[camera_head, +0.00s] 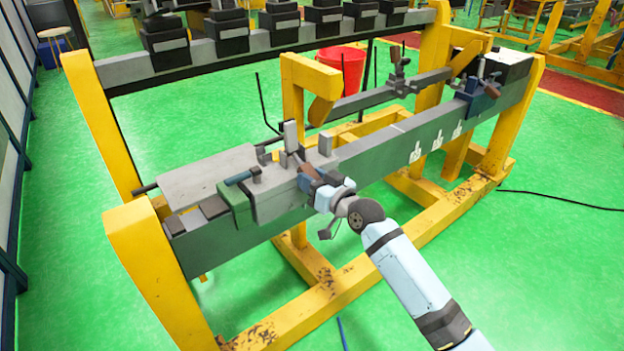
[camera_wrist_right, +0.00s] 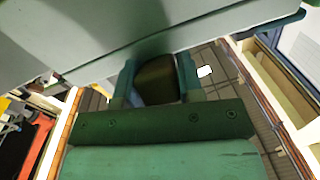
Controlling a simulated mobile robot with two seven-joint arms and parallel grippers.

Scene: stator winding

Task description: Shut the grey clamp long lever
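The grey clamp (camera_head: 291,137) sits on the grey beam of the yellow frame, left of the middle in the head view. Its long lever (camera_head: 308,170) slants toward me and ends in a brown handle. My right gripper (camera_head: 314,180) is at this handle, its arm coming in from the lower right. In the right wrist view the dark brown handle (camera_wrist_right: 158,80) fills the gap between the two fingers of my right gripper (camera_wrist_right: 159,84), which look shut on it. The handle's far part is hidden by the grey surface. My left gripper is not in view.
Another blue clamp with a brown handle (camera_head: 480,92) is at the beam's right end. A yellow upright (camera_head: 293,95) rises behind.

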